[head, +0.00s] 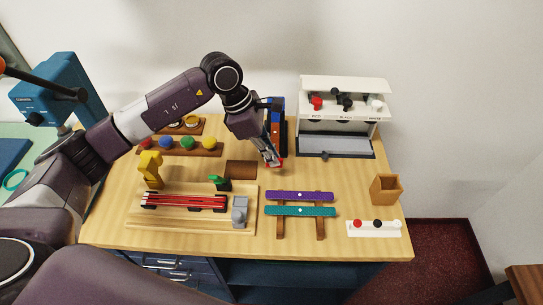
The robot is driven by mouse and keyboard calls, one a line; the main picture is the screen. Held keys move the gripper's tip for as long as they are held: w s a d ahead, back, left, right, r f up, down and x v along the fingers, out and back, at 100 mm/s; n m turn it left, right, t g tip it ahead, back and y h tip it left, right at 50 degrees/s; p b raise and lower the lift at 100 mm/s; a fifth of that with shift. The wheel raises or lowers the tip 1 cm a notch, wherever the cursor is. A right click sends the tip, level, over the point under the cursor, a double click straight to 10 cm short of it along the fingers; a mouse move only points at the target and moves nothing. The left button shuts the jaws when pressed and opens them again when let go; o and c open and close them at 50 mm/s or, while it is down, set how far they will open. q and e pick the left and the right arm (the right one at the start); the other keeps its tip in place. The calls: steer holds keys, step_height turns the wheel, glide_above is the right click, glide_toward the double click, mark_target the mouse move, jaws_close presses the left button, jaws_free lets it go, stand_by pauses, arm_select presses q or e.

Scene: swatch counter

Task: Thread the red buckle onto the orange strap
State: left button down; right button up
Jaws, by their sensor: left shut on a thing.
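My left gripper (270,160) reaches over the back middle of the table, pointing down. It is shut on the red buckle (281,162), which shows as a small red frame at its fingertips. The gripper and wrist hide part of this strip. The buckle is in front of and below the visible orange; I cannot tell whether they touch. My right gripper is not in view.
A white cabinet (345,84) stands at the back right. A rack holds a purple strap (285,195) and a teal strap (285,211) in front. A wooden jig (150,222) with red strips lies front left. A wooden box (386,189) stands right.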

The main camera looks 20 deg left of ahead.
mark_target(276, 145)
arm_select(q)
steer(key=shift+w+a+r+t, duration=0.15)
steer(key=shift+w+a+r, duration=0.1)
steer(key=shift+w, duration=0.2)
steer(key=shift+w+a+r+t, duration=0.1)
steer(key=shift+w+r+t, duration=0.1)
steer(key=shift+w, duration=0.25)
steer(key=shift+w+a+r+b, duration=0.1)
steer(key=shift+w+a+b, duration=0.05)
steer(key=shift+w+b, duration=0.35)
steer(key=shift+w+a+f, duration=0.15)
steer(key=shift+w+f, duration=0.25)
steer(key=shift+w, duration=0.2)
steer(key=shift+w+f, duration=0.1)
steer(key=shift+w, duration=0.1)
steer(key=shift+s+b, duration=0.1)
steer(key=shift+b, duration=0.2)
steer(key=shift+w+a+b, duration=0.2)
steer(key=shift+w+b, duration=0.1)
steer(key=shift+w, duration=0.25)
steer(key=shift+w, duration=0.15)
